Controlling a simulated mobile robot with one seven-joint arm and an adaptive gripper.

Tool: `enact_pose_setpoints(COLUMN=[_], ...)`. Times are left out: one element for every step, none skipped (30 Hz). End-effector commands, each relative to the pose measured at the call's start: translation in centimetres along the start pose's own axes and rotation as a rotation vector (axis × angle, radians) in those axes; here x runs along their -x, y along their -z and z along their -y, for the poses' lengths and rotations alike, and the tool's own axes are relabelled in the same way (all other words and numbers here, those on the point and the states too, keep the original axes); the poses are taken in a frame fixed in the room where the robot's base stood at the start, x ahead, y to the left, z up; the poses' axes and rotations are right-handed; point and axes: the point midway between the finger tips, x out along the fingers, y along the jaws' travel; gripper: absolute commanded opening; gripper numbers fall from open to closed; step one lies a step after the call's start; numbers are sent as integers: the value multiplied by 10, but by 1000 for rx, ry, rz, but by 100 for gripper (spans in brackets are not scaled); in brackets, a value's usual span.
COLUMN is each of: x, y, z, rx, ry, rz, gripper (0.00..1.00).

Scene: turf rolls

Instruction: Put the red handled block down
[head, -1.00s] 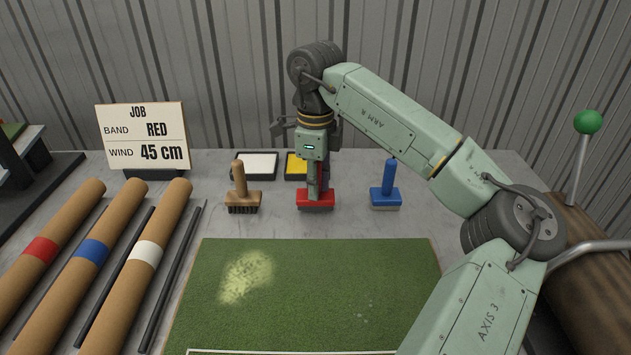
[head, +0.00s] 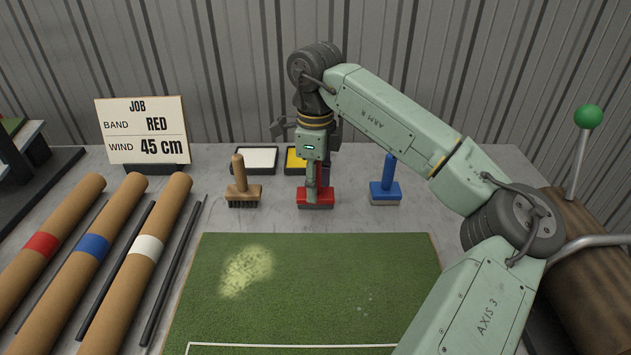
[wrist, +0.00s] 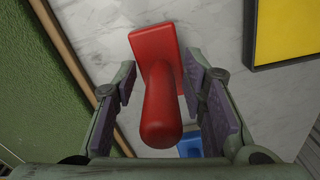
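The red handled block (head: 315,199) stands upright on the grey table between a brown-handled brush (head: 243,189) and a blue handled block (head: 385,191). My gripper (head: 317,182) points straight down over it, with its fingers on either side of the handle. In the wrist view the red handle (wrist: 161,115) stands between the two finger pads of my gripper (wrist: 165,100), with a gap on each side. The gripper is open around the handle. In the head view the fingers hide most of the handle.
The green turf (head: 310,290) with a pale patch lies in front. A white tray (head: 256,159) and a yellow tray (head: 294,160) stand behind. Banded rolls (head: 100,245) lie at left beside dark rods. A job board (head: 145,130) reads RED, 45 cm.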

Motion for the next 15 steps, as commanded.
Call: enact_pose_setpoints(x=[1, 3, 6, 7, 10, 15, 20, 26, 35, 42, 48, 58, 65, 72, 80], y=[0, 0, 0, 0, 0, 0, 0, 0, 0, 0, 0, 0, -1, -1, 0], z=[0, 0, 0, 0, 1, 1, 1, 1, 1, 1, 1, 1, 1, 1, 1], rx=[0, 0, 0, -1, -1, -1, -2, -2, -3, -3, -2, -3, -2, -2, -2], ry=[0, 0, 0, 2, 3, 3, 4, 5, 5, 6, 4, 5, 4, 4, 4], rz=[0, 0, 1, 0, 0, 0, 0, 0, -1, -1, 0, -1, 0, 0, 0], gripper=[39, 39, 39, 39, 39, 39, 39, 39, 39, 39, 39, 39, 39, 39, 39])
